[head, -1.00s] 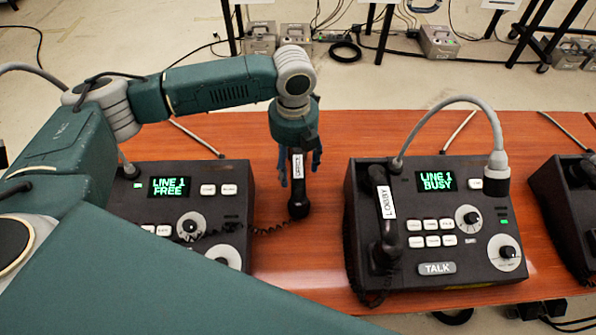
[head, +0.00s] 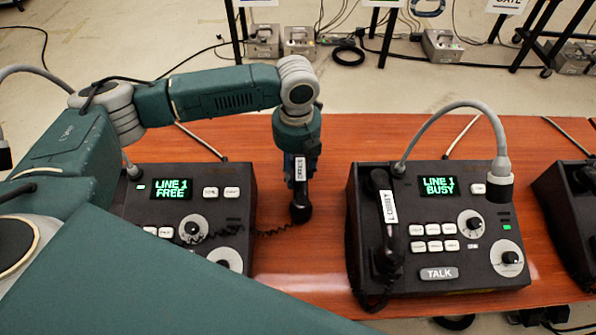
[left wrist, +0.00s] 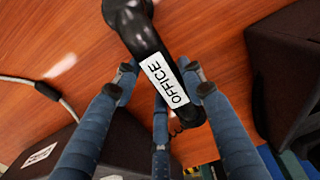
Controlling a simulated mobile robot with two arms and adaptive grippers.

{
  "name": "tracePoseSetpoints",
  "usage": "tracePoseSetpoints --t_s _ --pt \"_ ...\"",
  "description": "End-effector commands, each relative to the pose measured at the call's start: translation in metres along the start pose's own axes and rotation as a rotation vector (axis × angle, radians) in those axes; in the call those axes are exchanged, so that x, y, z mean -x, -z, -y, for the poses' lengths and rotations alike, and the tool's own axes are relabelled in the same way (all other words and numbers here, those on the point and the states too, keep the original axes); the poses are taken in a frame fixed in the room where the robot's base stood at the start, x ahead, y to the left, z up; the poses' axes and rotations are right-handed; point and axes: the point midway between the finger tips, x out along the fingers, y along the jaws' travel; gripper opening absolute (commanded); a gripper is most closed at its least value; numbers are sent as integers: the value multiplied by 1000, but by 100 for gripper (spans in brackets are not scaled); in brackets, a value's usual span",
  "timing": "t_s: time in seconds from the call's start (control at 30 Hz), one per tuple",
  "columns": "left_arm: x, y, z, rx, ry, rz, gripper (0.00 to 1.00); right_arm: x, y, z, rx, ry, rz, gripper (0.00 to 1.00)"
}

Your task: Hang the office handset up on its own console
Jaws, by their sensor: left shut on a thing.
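The black office handset (head: 300,207), with a white label, is gripped near the table between the two consoles. In the left wrist view the handset (left wrist: 145,38) shows its OFFICE label. My left gripper (head: 299,160) is shut on its grip; its blue fingers (left wrist: 158,85) lie around the handset in the wrist view. A coiled cord runs from the handset to the left console (head: 240,195), whose screen reads LINE 1 FREE. My arm hides that console's left part, including any cradle there. I do not see my right gripper.
The middle console (head: 440,295) reads LINE 1 BUSY and carries its own lobby handset (head: 386,225) on its left side. A grey curved neck (head: 455,104) arches over it. Another console (head: 572,205) is cut off at the right. Bare wood table (head: 305,265) lies between the consoles.

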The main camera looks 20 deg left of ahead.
Motion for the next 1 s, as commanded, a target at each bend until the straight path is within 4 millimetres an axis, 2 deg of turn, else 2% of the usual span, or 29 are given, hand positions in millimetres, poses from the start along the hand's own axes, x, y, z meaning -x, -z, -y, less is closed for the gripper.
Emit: tracePoseSetpoints --t_s 0.27,0.7,0.83,1.0 --pt "34 -2 1 1 4 4 1 -1 0 0 0 0 0 0" --pt "150 -1 1 -1 4 4 1 -5 0 -1 1 -1 0 0" --pt "174 -1 1 -1 3 3 1 -5 -1 -1 1 -1 0 0" --pt "193 -1 1 0 2 2 1 -6 -1 -2 1 -2 0 0"
